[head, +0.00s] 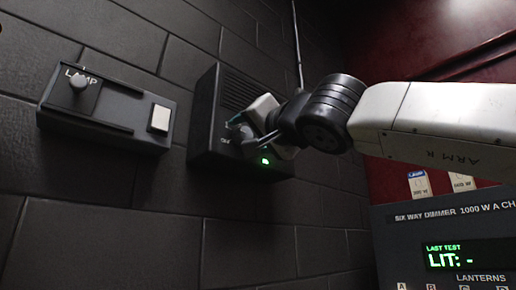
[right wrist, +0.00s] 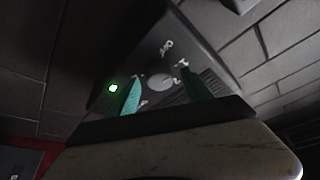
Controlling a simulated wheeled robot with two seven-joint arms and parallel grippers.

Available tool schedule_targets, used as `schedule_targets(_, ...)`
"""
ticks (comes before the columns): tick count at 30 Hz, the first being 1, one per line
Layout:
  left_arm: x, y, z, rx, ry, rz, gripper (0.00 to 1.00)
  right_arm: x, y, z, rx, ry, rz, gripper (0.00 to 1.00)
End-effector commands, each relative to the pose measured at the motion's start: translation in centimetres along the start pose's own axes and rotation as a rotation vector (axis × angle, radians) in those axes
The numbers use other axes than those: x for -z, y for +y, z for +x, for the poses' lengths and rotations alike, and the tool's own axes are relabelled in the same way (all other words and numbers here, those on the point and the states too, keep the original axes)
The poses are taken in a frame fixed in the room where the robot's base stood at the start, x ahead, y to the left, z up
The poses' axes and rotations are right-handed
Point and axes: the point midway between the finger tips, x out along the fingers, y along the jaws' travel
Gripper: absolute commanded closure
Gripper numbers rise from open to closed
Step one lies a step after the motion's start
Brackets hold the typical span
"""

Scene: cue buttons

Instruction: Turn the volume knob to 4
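The volume knob is a small round grey knob (right wrist: 160,79) on a black wall box (head: 205,112), with light markings around it on the box's face. My right gripper (head: 242,133) is at the box's face. In the right wrist view its two teal fingers (right wrist: 160,82) stand apart on either side of the knob, with a visible gap to it on both sides. The gripper is open. In the head view the gripper covers part of the knob, and the marking the knob points to cannot be read. My left gripper is not in view.
A green light (head: 265,161) glows on the box below the gripper. To the left is a lamp panel (head: 110,112) with a slider knob (head: 78,82) and a white button (head: 160,118). At lower right a dimmer panel (head: 410,240) has a display reading "LIT: -". The dark block wall below is clear.

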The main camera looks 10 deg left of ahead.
Motion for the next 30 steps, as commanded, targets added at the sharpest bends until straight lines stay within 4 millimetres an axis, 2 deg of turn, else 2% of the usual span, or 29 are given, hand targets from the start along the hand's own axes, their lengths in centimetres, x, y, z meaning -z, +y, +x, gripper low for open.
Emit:
schedule_targets(4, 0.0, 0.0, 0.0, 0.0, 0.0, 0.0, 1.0, 0.1, 0.0, -0.1, 0.001, 0.001, 0.0, 0.42)
schedule_targets(7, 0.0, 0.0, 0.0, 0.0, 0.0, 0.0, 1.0, 0.1, -0.1, -0.9, 0.002, 0.002, 0.0, 0.42)
schedule_targets(15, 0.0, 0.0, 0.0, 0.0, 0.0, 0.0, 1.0, 0.1, -0.1, -5.5, 0.003, 0.002, 0.0, 0.42)
schedule_targets(19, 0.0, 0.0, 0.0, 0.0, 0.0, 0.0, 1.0, 0.1, 0.0, -7.0, 0.001, 0.001, 0.001, 0.42)
schedule_targets(23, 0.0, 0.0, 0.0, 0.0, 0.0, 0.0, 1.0, 0.0, 0.0, -7.8, 0.001, 0.0, 0.0, 0.42)
schedule_targets(30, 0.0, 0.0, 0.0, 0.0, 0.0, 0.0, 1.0, 0.0, 0.0, -7.8, 0.0, 0.0, 0.0, 0.42)
